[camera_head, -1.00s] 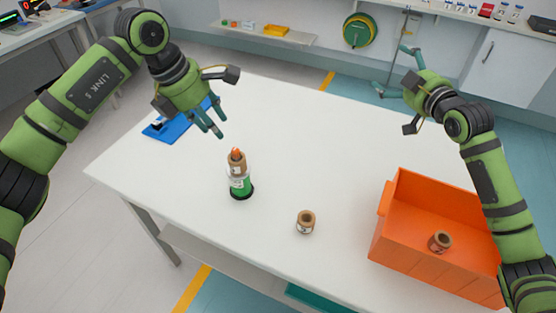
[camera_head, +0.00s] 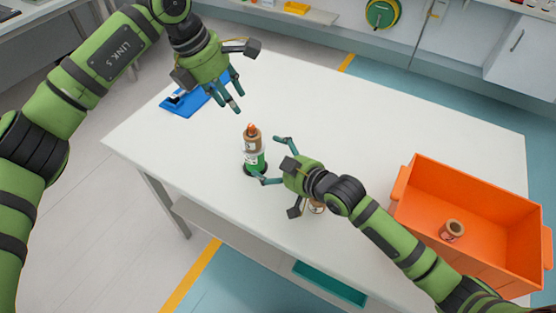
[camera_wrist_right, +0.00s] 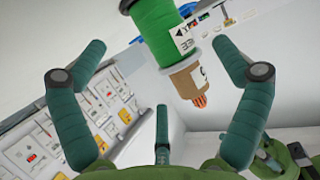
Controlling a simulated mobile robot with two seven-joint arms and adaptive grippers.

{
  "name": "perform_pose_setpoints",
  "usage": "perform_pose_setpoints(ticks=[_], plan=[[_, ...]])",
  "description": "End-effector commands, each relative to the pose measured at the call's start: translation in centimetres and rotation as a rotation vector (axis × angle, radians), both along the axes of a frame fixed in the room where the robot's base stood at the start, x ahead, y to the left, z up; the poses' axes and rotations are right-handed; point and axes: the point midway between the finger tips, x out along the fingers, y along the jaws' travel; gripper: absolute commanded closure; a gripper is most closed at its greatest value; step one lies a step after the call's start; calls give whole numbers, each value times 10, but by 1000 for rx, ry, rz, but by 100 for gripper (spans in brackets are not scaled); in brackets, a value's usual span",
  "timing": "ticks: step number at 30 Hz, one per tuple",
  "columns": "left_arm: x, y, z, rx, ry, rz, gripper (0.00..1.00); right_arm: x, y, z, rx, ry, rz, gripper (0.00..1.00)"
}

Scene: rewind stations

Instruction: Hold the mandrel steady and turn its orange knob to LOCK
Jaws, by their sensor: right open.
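The mandrel (camera_head: 256,162) stands upright on the white table, with a black base, a green roll, a brown core with a white label above it, and the orange knob (camera_head: 252,128) on top. In the right wrist view the green roll (camera_wrist_right: 160,30) and orange knob (camera_wrist_right: 200,100) appear inverted, between the spread fingers. My right gripper (camera_head: 268,159) is open just right of the mandrel, its fingertips reaching toward it; contact cannot be told. My left gripper (camera_head: 232,98) is above and behind the mandrel, fingers pointing down, apart and empty. The knob's lock marking cannot be read.
A brown core (camera_head: 317,208) on the table is mostly hidden behind my right arm. An orange crate (camera_head: 405,195) at the right holds another brown core (camera_head: 452,230). A blue tray (camera_head: 190,104) lies at the table's back left. The table's back right is clear.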

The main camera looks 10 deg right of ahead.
Motion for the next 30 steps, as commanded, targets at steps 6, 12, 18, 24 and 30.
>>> perform_pose_setpoints(ticks=[6, 12, 18, 24, 30], plan=[[0, 0, 0, 0, 0, 0, 61, 25, 18, -11, 0, -1, -1, 2], [0, 0, 0, 0, 0, 0, 61, 41, 29, -20, -1, -1, -1, 2], [0, 0, 0, 0, 0, 0, 61, 47, 33, -23, -3, -3, 1, 2], [0, 0, 0, 0, 0, 0, 61, 47, 33, -23, -3, -2, 0, 2], [0, 0, 0, 0, 0, 0, 61, 47, 33, -23, -3, -2, 0, 71]])
